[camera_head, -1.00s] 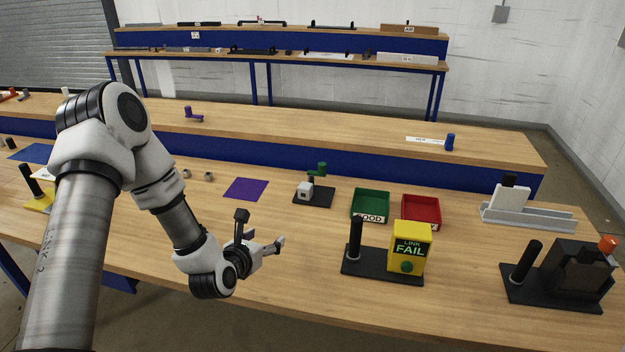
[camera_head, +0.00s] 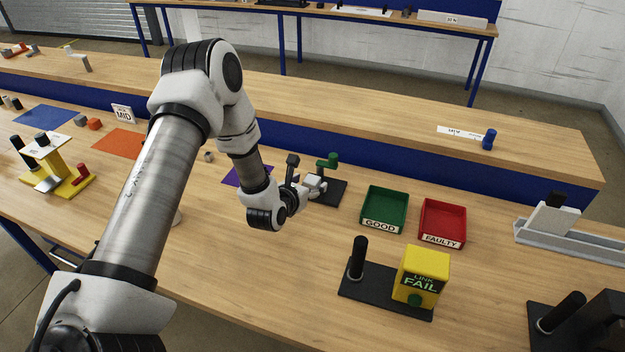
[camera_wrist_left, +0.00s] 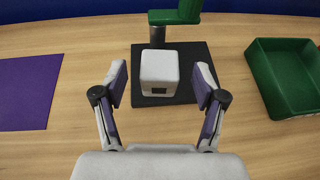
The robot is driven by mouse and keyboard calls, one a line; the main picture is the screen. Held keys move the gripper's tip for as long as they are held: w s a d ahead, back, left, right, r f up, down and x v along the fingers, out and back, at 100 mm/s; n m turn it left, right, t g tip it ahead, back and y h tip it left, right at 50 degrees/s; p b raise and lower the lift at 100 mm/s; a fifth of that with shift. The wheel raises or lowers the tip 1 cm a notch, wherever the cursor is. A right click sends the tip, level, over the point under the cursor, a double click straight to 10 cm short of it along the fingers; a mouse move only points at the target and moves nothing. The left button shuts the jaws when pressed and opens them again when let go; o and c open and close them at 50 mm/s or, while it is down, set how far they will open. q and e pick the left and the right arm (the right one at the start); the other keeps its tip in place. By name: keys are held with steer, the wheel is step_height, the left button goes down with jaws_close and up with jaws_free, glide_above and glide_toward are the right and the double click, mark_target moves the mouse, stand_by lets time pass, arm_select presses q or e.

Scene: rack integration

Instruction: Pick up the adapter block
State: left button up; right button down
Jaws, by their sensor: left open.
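The adapter block, a small white cube with a dark square port low on its front, sits on a black base plate (camera_wrist_left: 195,62) in the left wrist view; the block (camera_wrist_left: 160,68) is upright. My left gripper (camera_wrist_left: 161,84) is open, with one finger to each side of the block in that picture and a visible gap on both sides. In the head view, the left gripper (camera_head: 309,188) is at the near left of the black plate (camera_head: 330,194) and partly hides the block. My right gripper is not in view.
A green post with an arm (camera_wrist_left: 175,15) stands just behind the block. A green GOOD tray (camera_head: 384,203) and red FAULTY tray (camera_head: 442,217) lie to the right. A yellow LINK FAIL box (camera_head: 424,266) stands nearer. A purple mat (camera_wrist_left: 28,92) lies left.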

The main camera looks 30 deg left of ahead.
arm_select(q)
steer(key=shift+x, duration=0.95)
steer(key=shift+s, duration=0.15)
steer(key=shift+s+r, duration=0.1)
steer(key=shift+s, duration=0.05)
steer(key=c, duration=1.2)
steer(key=shift+c, duration=0.2)
steer(key=shift+r, duration=0.1)
